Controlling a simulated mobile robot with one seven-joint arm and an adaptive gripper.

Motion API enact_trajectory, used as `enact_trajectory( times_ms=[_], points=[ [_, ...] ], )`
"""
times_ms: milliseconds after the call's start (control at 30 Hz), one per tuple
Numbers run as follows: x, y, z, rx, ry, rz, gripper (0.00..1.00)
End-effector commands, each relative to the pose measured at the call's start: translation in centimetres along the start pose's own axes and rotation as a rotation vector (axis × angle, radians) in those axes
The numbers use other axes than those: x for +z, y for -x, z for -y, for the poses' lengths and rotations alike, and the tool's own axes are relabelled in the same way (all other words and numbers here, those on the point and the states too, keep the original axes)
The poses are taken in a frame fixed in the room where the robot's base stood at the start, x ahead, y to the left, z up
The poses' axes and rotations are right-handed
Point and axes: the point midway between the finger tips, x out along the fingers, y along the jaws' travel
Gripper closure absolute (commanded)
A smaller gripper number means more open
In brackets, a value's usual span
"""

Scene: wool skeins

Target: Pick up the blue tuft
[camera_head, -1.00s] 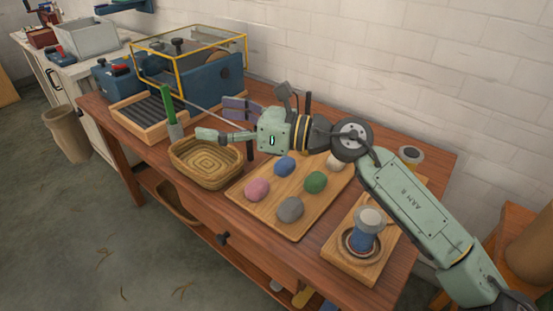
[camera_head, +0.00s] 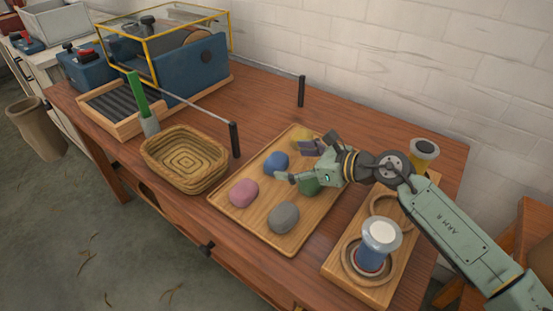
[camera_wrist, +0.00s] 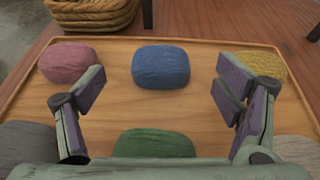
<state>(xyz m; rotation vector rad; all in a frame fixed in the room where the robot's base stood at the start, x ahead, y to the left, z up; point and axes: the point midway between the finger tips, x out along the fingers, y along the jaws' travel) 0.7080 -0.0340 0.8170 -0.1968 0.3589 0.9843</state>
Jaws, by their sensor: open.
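The blue tuft (camera_head: 276,162) is a rounded bundle lying on the wooden tray (camera_head: 234,212), between the pink and yellow tufts. In the wrist view the blue tuft (camera_wrist: 160,67) lies centred ahead, between the lines of the two fingers. My gripper (camera_head: 297,163) is over the tray, just right of the blue tuft in the head view. It is open and empty, with its fingers (camera_wrist: 161,94) spread wide on either side. It does not appear to touch the blue tuft.
Pink (camera_head: 244,192), grey (camera_head: 283,217), green (camera_head: 309,186) and yellow (camera_head: 302,139) tufts share the tray. A wicker basket (camera_head: 186,160) stands to the left. A thin rod with a black post (camera_head: 235,140) is near it. A jar (camera_head: 376,245) stands on a wooden board at right.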

Motion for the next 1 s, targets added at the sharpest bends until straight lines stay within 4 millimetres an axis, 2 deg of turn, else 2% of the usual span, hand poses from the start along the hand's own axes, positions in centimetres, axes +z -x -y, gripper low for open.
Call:
enact_trajectory(
  times_ms=[200, 300, 567, 1000],
  points=[
    [0.1, -3.2, 0.0, 0.004, -0.001, -0.001, 0.15],
    [-0.1, -4.0, 0.0, 0.003, -0.001, 0.000, 0.15],
    [-0.3, -4.3, 0.0, 0.003, -0.001, 0.000, 0.16],
    [-0.3, -4.3, -0.1, 0.003, -0.001, 0.000, 0.45]
  ],
)
